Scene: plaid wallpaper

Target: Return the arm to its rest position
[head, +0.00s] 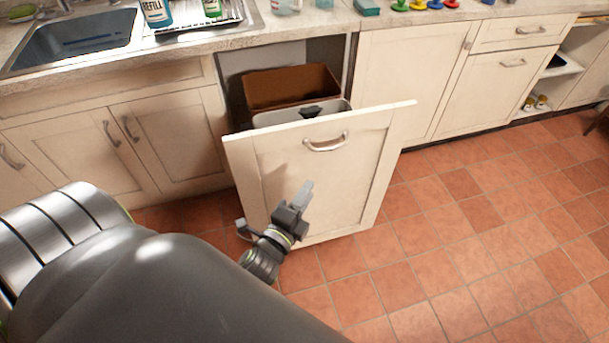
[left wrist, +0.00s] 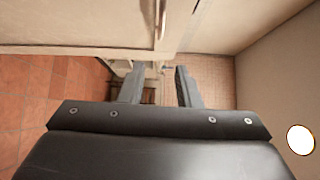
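My left arm comes in from the lower left in the head view. Its gripper (head: 303,192) is in front of the pulled-out bin drawer (head: 365,180), below the drawer's metal handle (head: 326,143). In the left wrist view the two fingers of the left gripper (left wrist: 159,82) stand apart with nothing held between them. A metal handle (left wrist: 160,20) shows beyond them at the top of that view. My right gripper is in neither view.
The drawer holds a brown bin (head: 290,88) and a grey bin (head: 270,119) with a dark thing at its rim. A sink (head: 75,40) and counter (head: 190,45) lie behind. The tiled floor (head: 470,240) to the right is clear.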

